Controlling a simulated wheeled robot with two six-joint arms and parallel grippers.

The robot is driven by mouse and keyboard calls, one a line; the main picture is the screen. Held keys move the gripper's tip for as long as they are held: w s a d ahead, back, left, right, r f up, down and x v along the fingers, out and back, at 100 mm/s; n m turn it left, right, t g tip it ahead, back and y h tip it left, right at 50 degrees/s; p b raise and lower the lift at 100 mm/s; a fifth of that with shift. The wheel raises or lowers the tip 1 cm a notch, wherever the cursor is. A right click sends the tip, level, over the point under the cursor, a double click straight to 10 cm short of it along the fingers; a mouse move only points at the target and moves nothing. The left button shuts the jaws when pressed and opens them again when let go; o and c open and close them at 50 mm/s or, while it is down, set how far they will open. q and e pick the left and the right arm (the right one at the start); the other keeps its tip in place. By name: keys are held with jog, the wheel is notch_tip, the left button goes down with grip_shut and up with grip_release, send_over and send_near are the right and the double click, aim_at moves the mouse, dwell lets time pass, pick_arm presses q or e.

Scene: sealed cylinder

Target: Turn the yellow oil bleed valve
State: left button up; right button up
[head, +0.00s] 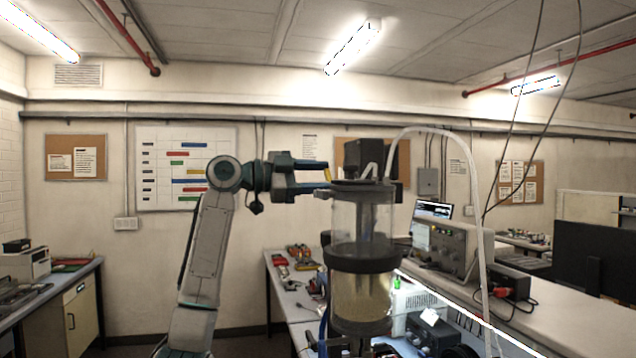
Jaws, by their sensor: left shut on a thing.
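The sealed cylinder (345,217) stands upright right of centre, with clear walls, a dark middle band and yellowish liquid in its lower part. The small yellow oil bleed valve (327,174) shows at the left edge of its top. My left gripper (325,177) reaches in from the left at the height of the cylinder's top. Its two fingers lie one above the other, with the valve between their tips, and it is shut on the valve. The fingers partly hide the valve. My right gripper is not in view.
A dark block (364,152) sits on top of the cylinder, and a pale hose (455,140) arches from there to the right. A bench with instruments (447,246) stands at right. Thin cables (527,80) hang at right.

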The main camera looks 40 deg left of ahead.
pick_arm(q)
jog(key=m, duration=0.3)
jog(key=m+b, duration=0.1)
jog(key=m, duration=0.2)
jog(key=s+d+m, duration=0.1)
jog(key=m, duration=0.2)
jog(key=shift+d+b, duration=0.1)
jog(key=shift+b, duration=0.25)
jog(key=shift+m, duration=0.3)
jog(key=o, duration=1)
